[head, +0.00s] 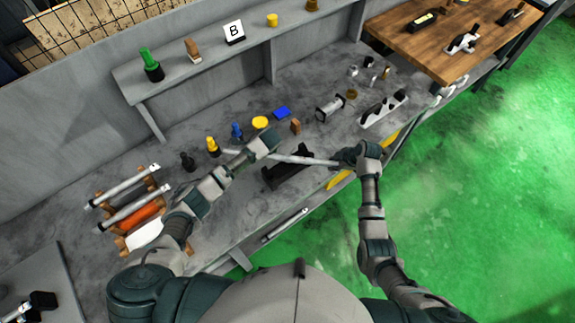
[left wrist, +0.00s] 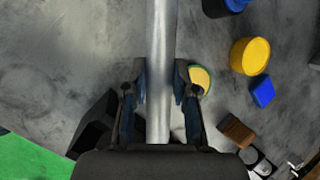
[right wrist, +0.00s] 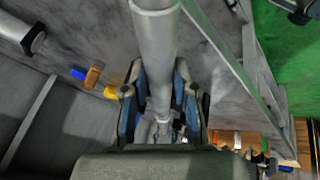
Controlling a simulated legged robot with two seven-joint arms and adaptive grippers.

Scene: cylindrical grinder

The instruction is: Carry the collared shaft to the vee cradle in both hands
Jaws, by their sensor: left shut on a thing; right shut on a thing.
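The collared shaft (head: 307,160) is a long grey metal bar held across both hands above the bench. My left gripper (head: 268,142) is shut on it, and the shaft (left wrist: 161,45) runs between the fingers (left wrist: 160,100) in the left wrist view. My right gripper (head: 347,156) is shut on its right end. The right wrist view shows the shaft (right wrist: 156,50), with a step near the top edge, between the fingers (right wrist: 160,105). The black vee cradle (head: 286,171) stands on the bench below the shaft, partly hidden. The shaft appears apart from it.
A wooden rack (head: 124,226) with more bars stands at the bench's left. Small coloured items, including a yellow disc (head: 260,122) and brown block (head: 295,126), lie behind the cradle. A raised shelf (head: 215,58) runs along the back. A white fixture (head: 383,110) stands right.

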